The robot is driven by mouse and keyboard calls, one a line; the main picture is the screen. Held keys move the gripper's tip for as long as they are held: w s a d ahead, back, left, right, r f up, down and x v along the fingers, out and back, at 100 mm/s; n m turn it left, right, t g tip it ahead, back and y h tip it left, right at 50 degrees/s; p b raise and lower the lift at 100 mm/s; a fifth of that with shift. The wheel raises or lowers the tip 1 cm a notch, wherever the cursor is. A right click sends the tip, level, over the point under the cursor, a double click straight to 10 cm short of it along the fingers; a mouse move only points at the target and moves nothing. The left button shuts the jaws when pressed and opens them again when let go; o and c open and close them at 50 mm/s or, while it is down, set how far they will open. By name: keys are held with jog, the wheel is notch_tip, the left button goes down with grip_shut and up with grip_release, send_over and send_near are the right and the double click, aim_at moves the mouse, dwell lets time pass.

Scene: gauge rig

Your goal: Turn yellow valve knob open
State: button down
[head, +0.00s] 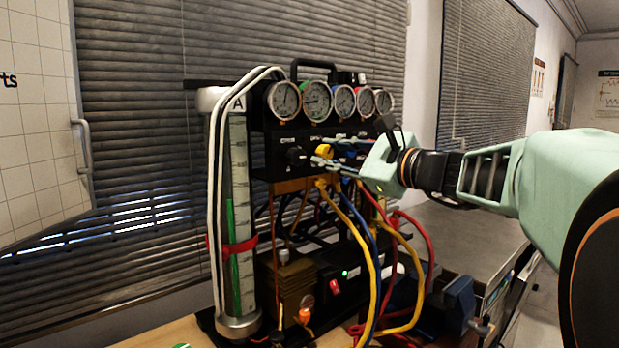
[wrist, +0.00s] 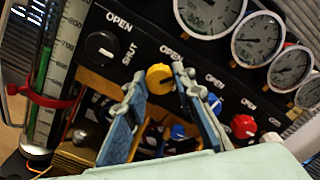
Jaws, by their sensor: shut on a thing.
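The yellow valve knob (wrist: 159,78) sits on the black panel (wrist: 112,55) below the gauges, between a black knob on the left and a blue one on the right. In the wrist view it lies between the two fingertips of my gripper (wrist: 156,88), one on each side. My gripper is shut on the knob. The head view also shows the yellow knob (head: 324,150), with my gripper (head: 328,162) reaching it from the right. The fingers hide part of the knob's lower side. The panel carries "OPEN" and "SHUT" labels; the yellow knob's exact angle is hard to tell.
A black knob (wrist: 101,46), a blue knob (wrist: 213,104) and a red knob (wrist: 243,126) flank it. Several round gauges (head: 284,100) stand above. A graduated tube (head: 238,190) rises at the left. Yellow, blue and red hoses (head: 372,262) hang below the panel.

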jog(key=n+b, duration=0.4)
jog(key=b, duration=0.1)
jog(key=shift+f, duration=0.3)
jog(key=shift+r+n+b, duration=0.2)
jog(key=shift+n+b, duration=1.1)
jog(key=shift+b, duration=0.05)
jog(key=shift+r, duration=0.1)
jog(key=c, duration=1.6)
grip_release()
jog(key=shift+r, duration=0.1)
